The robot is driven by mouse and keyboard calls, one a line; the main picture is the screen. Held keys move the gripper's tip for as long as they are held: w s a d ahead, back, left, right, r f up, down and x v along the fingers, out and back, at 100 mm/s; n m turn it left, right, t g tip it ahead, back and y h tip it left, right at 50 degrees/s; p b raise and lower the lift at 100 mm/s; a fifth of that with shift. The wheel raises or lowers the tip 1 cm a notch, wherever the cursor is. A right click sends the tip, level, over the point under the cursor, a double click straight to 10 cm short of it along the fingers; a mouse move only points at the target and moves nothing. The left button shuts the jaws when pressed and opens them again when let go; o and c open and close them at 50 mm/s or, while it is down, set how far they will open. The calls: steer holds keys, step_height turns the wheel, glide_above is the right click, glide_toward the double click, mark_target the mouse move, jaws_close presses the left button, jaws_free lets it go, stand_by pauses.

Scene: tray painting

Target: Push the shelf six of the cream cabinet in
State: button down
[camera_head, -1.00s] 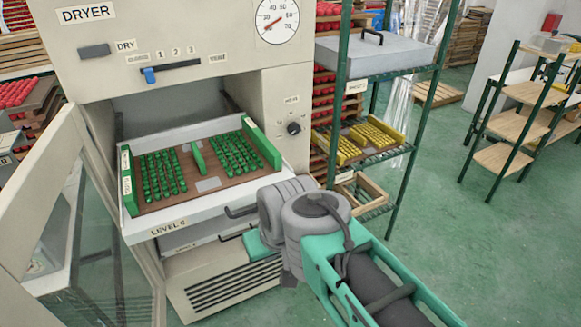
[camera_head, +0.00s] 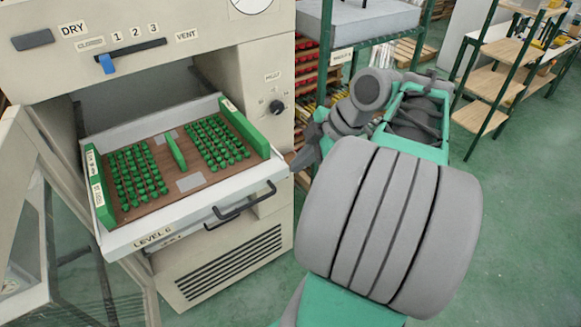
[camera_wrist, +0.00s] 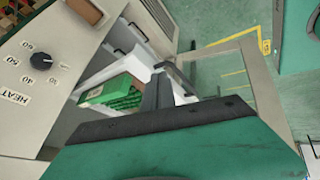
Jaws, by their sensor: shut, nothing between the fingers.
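The cream cabinet (camera_head: 215,20) is a dryer with its glass door (camera_head: 60,260) swung open at the left. Shelf six, labelled LEVEL 6 (camera_head: 152,238), is a white drawer (camera_head: 190,222) standing pulled out of the opening. It bears a brown tray with rows of small green pieces and green side bars. A dark handle (camera_head: 245,202) is on its front. My gripper (camera_head: 302,160) is shut and empty, just right of the shelf's front right corner. In the wrist view my fingers (camera_wrist: 158,92) show before the shelf's green-laden tray (camera_wrist: 118,90); whether they touch the shelf is unclear.
A heat knob (camera_head: 277,107) is on the cabinet's right panel. A green rack (camera_head: 325,50) with trays stands behind my arm. Wooden shelves (camera_head: 490,90) stand at the back right. The green floor is clear at the right.

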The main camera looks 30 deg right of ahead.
steer(key=s+d+r+n, duration=0.1)
steer(key=s+d+n, duration=0.2)
steer(key=s+d, duration=0.1)
steer(key=b, duration=0.6)
glide_toward(279, 178)
step_height(279, 178, down, 4)
steer(key=s+a, duration=0.1)
steer(key=s, duration=0.2)
steer(key=shift+t+y, duration=0.3)
steer(key=shift+t, duration=0.1)
steer(key=shift+w+a+f+p, duration=0.15)
steer(key=shift+w+p, duration=0.2)
steer(key=shift+w, duration=0.8)
steer(key=shift+w+f+p, duration=0.15)
steer(key=shift+w+p, duration=0.15)
steer(key=shift+w, duration=0.8)
steer(key=shift+w, duration=0.1)
